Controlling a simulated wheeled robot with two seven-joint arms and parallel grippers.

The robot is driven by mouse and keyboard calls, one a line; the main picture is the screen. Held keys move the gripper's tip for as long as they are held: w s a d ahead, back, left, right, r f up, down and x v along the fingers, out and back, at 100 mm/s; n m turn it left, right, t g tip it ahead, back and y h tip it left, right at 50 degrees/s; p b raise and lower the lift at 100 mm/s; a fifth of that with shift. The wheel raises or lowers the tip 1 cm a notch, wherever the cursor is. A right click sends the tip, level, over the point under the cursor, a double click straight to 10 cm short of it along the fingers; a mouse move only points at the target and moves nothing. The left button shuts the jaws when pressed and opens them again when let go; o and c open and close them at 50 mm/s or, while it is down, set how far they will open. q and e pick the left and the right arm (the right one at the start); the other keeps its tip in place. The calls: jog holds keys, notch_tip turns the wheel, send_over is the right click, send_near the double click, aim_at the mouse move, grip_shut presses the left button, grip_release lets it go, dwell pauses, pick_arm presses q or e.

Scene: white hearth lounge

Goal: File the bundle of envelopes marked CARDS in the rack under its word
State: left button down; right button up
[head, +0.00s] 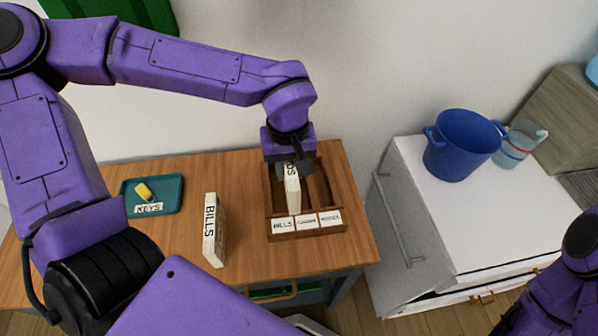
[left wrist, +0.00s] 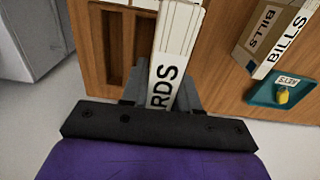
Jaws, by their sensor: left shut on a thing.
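The white bundle of envelopes (head: 292,190) is upright in my left gripper (head: 289,164), which is shut on it. In the left wrist view, the letters RDS show on the bundle (left wrist: 178,45) between the fingers of the gripper (left wrist: 162,92). The wooden rack (head: 322,236) has three slots, with word cards at its front. The left card (head: 283,225) reads BILLS, the middle card (head: 306,221) seems to read CARDS, and the right card (head: 331,217) is too small to read surely. The bundle is over the rack's left-to-middle part; I cannot tell whether its lower end is inside a slot.
A bundle marked BILLS (head: 214,230) stands on the wooden table (head: 178,250), left of the rack. A teal tray (head: 172,190) marked KEYS holds a yellow thing (head: 144,191). A blue bucket (head: 460,150) and a clear jug (head: 519,145) stand on the white cabinet (head: 450,220) at right.

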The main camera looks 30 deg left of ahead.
pick_arm(q)
jog(key=w+f, duration=0.1)
jog(key=f, duration=0.2)
jog(key=w+f, duration=0.2)
jog(key=f, duration=0.1)
jog(key=w+f, duration=0.2)
jog(key=f, duration=0.1)
jog(key=shift+w+a, duration=0.1)
jog(key=shift+a, duration=0.1)
jog(key=shift+w+f, duration=0.15)
jog(key=shift+w, duration=0.1)
jog(key=shift+s, duration=0.15)
jog(key=c, duration=0.8)
grip_release()
jog(key=shift+f, duration=0.15)
jog(key=shift+c, duration=0.2)
notch_tip(320, 180, up, 12)
jog(key=shift+r, duration=0.25)
